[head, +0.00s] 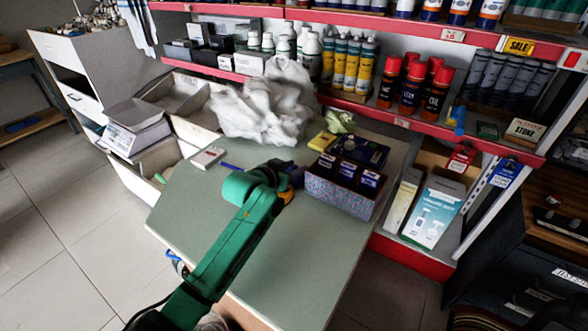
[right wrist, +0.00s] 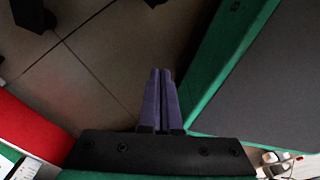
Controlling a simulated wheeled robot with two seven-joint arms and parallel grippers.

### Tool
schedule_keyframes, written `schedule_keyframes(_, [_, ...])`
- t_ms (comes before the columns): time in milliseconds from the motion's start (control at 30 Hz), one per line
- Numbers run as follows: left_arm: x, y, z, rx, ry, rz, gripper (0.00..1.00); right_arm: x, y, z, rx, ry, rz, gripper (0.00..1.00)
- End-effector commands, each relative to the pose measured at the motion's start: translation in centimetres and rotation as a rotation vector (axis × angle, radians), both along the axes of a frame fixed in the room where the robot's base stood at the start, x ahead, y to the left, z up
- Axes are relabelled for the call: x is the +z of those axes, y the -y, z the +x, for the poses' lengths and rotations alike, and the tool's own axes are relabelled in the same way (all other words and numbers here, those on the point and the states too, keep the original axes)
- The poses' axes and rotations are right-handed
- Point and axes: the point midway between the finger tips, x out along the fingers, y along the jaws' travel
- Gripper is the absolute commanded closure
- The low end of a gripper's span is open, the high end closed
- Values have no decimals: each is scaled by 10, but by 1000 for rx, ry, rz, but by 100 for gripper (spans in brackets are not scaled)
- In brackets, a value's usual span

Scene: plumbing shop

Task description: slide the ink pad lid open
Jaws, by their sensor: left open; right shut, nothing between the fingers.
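A flat dark blue case (head: 375,154), which looks like the ink pad, lies at the back right of the green-topped table (head: 300,260). A round pale item is on or by its left part, and I cannot make out whether its lid is open. My left gripper (head: 296,176) is open over the table, left of the case and beside a speckled box. Its fingertips are small and partly hidden by its own wrist. My right gripper (right wrist: 160,100) shows in the right wrist view, shut and empty, with floor beyond it.
The speckled box (head: 340,193) with dark compartments stands in front of the case. A yellow box (head: 321,141), a green crumpled item (head: 340,121), a white cloth heap (head: 265,105) and a small white box (head: 208,157) are near the back. The table's front is clear.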

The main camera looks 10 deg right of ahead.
Motion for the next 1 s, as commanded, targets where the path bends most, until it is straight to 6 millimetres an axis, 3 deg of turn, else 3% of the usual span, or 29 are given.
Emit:
schedule_keyframes(167, [0, 0, 0, 0, 0, 0, 55, 0, 0, 0, 0, 0, 0, 100])
schedule_keyframes(267, [0, 0, 0, 0, 0, 0, 93, 0, 0, 0, 1, 0, 1, 100])
schedule_keyframes(300, [0, 0, 0, 0, 0, 0, 100, 0, -1, 0, 1, 0, 1, 100])
schedule_keyframes(1000, [0, -1, 0, 0, -1, 1, 100, 0, -4, 0, 1, 0, 5, 100])
